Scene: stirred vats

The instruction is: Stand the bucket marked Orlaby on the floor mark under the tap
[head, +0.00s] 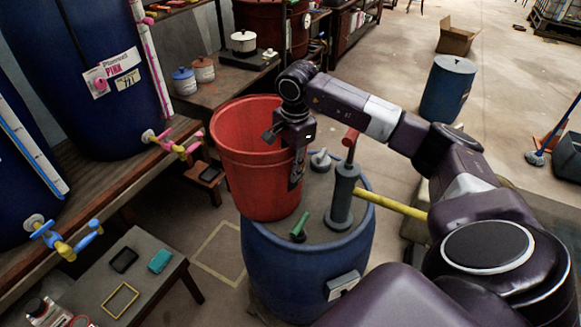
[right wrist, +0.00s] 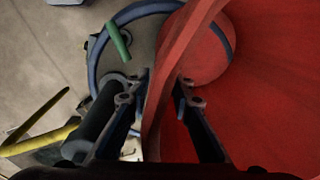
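A large red bucket (head: 245,165) is at the top of a blue barrel (head: 300,265), over its left part. I cannot tell whether it rests on the lid. No Orlaby marking shows on the side I see. My right gripper (head: 293,165) is at the bucket's right rim. In the right wrist view the gripper (right wrist: 162,85) has one finger outside and one inside the red wall (right wrist: 160,120), close against it. A pale square floor mark (head: 203,265) lies left of the barrel. A pink-and-yellow tap (head: 178,147) is above and left of it. My left gripper is out of view.
A grey hand pump (head: 341,200) with a red grip and a green-handled tool (head: 299,230) are on the barrel. A yellow bar (head: 395,204) sticks out rightward. A low table (head: 150,295) stands left of the mark. Blue vats (head: 90,50) line the wooden bench.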

